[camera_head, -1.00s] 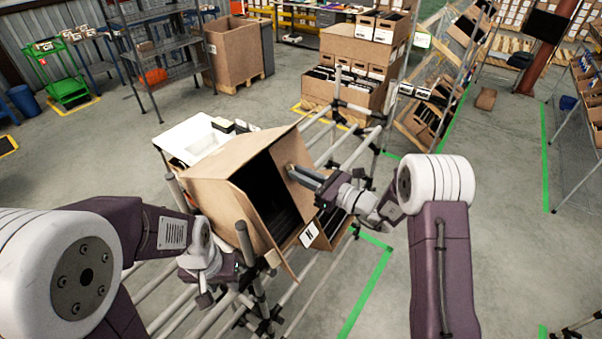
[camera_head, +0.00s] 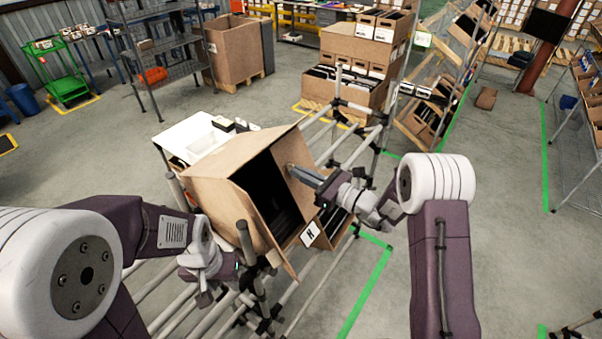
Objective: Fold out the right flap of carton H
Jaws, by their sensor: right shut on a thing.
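The grey pipe rack (camera_head: 318,278) carries the carton, with upright posts close to my left gripper. A white bin (camera_head: 187,139) stands behind carton H. Another small carton (camera_head: 334,231) sits to its right.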

